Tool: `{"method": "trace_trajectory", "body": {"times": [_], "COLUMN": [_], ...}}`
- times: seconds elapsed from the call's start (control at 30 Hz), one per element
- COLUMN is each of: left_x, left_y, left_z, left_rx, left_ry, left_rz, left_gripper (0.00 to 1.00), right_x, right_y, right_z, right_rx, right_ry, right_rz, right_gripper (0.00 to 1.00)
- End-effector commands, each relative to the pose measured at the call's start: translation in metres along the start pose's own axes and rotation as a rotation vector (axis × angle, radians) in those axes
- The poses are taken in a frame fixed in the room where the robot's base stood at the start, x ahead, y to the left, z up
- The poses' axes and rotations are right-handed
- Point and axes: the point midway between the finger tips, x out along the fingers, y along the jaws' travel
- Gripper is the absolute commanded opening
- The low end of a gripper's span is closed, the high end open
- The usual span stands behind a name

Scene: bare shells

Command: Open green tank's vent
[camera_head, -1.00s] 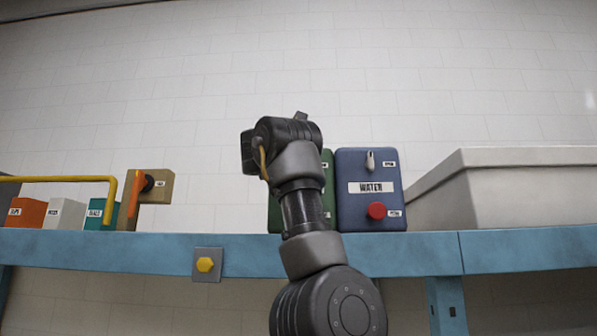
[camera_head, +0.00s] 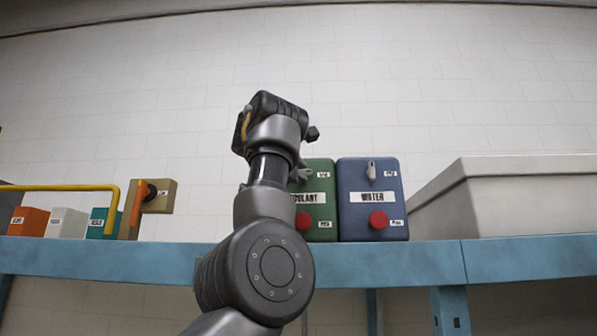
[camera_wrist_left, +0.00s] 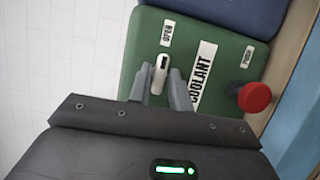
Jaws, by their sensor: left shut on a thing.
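The green tank (camera_head: 322,228) labelled COOLANT stands on the blue shelf, partly hidden behind my left arm. In the left wrist view the green tank (camera_wrist_left: 225,55) shows tilted. Its white vent lever (camera_wrist_left: 161,66) sits near an OPEN label, between the fingers of my left gripper (camera_wrist_left: 160,82), which is shut on it. In the head view my left gripper (camera_head: 302,173) is at the tank's upper left front. A red knob (camera_wrist_left: 254,97) marked PUSH is on the tank's lower front. My right gripper is not in view.
A blue WATER tank (camera_head: 372,222) with its own white lever and red knob stands right beside the green one. A large grey bin (camera_head: 510,200) is farther right.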

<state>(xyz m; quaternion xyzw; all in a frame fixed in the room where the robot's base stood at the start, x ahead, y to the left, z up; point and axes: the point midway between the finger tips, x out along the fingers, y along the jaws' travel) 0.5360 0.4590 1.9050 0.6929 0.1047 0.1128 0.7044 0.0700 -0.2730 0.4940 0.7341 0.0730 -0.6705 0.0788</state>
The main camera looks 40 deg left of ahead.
Motion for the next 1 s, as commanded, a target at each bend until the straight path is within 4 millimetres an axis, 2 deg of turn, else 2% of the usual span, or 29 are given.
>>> {"method": "trace_trajectory", "body": {"times": [0.03,0.57,0.6,0.7,1.0], "left_x": [0.0023,0.0038,0.0039,0.0035,-0.0001], "left_y": [-0.0044,-0.0062,-0.0063,-0.0058,-0.0034], "left_z": [0.0029,0.0043,0.0044,0.004,0.0009], "left_rx": [0.007,0.029,0.029,0.029,0.029], "left_ry": [-0.007,-0.01,-0.01,-0.009,-0.003], "left_rz": [-0.015,-0.026,-0.027,-0.025,-0.019], "left_gripper": [0.0,0.0,0.21,0.34,0.35], "right_x": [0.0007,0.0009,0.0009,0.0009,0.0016], "right_y": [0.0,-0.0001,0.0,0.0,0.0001], "right_z": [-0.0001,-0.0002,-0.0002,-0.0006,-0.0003], "right_rx": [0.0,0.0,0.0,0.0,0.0], "right_ry": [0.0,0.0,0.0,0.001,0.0], "right_rz": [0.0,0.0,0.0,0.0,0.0], "right_gripper": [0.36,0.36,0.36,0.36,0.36]}}
